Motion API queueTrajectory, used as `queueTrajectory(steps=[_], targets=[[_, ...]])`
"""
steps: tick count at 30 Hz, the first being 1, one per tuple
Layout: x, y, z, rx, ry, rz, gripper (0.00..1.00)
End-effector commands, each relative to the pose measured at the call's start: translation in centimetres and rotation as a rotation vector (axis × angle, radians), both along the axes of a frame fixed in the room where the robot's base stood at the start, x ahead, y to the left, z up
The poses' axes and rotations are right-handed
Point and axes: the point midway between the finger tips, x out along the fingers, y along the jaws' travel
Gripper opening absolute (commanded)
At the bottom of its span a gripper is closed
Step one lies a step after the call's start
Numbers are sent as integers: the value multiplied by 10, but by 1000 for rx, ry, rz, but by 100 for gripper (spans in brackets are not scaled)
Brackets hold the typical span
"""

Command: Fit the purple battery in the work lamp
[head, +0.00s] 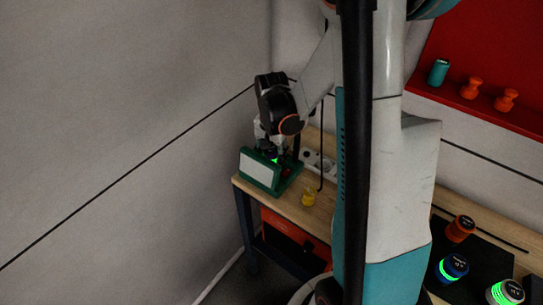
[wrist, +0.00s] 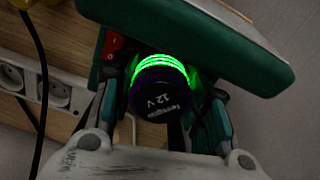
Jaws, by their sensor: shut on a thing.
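The work lamp (head: 259,168) stands on the bench's far left end, green with a pale front panel. Its green housing and a red switch (wrist: 113,44) show in the wrist view. My gripper (wrist: 162,112) has a finger on either side of the purple battery (wrist: 160,95) and is shut on it. The battery's dark end with "12 V" lettering faces the wrist camera, and green glowing rings circle it on the lamp side. In the head view my gripper (head: 270,148) is right over the lamp. The battery's far end is hidden, so I cannot tell how deep it sits.
A socket strip (head: 318,164) lies behind the lamp, with a cable beside it. A small yellow object (head: 308,198) stands right of the lamp. Orange (head: 461,228), blue (head: 453,267) and green-ringed grey (head: 507,292) batteries stand at the right. A wall is close on the left.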

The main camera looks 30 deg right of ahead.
Motion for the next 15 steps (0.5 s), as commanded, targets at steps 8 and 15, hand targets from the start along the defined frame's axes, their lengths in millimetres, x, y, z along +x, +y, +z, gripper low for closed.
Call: queueTrajectory(steps=[8, 15], targets=[[0, 0, -6, 0, 0, 0, 6], [0, 0, -7, 0, 0, 0, 50]])
